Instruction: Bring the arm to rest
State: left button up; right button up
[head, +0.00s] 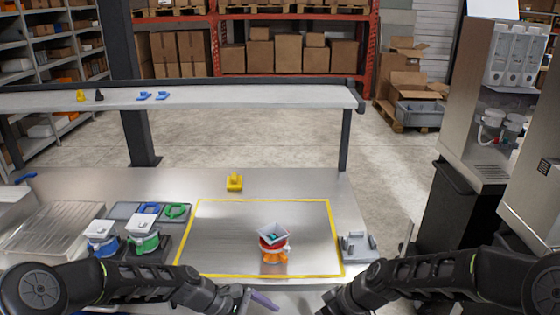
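My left arm comes in from the left along the bottom edge, and its gripper (240,295) is low at the table's front edge. A purple piece (264,301) shows at its tip; whether it is held cannot be made out. My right arm comes in from the right, and its gripper (328,307) is at the bottom edge, partly cut off.
Blue (102,237) and green (143,234) pieces with white tops stand at the left, by blue and green rings. A yellow piece (234,182) sits behind the outline, a grey fixture (358,248) at its right. A shelf (200,97) spans the back; a dispenser (490,100) stands right.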

pick_arm(q)
jog(key=s+a+f+m+y+b, duration=0.1)
jog(key=s+f+m, duration=0.5)
jog(key=s+f, duration=0.6)
jog(key=s+a+f+m+y+b, duration=0.2)
jog(key=s+f+m+y+b, duration=0.2)
jog(key=s+f, duration=0.8)
jog(key=shift+a+m+b, duration=0.15)
jog(key=shift+m+b, duration=0.35)
jog(key=shift+m, duration=0.7)
pick_arm(e)
jog(key=s+f+m+h, duration=0.1)
jog(key=s+f+m, duration=0.4)
jog(key=s+f, duration=0.6)
jog(key=s+f+m+g+h, duration=0.1)
jog(key=s+f+m, duration=0.4)
jog(key=s+f, duration=0.6)
notch_tip(320, 180, down, 6)
jog(key=shift+s+a+f+g, duration=0.15)
jog(key=shift+s+a+g, duration=0.15)
jog(key=shift+s+a, duration=0.1)
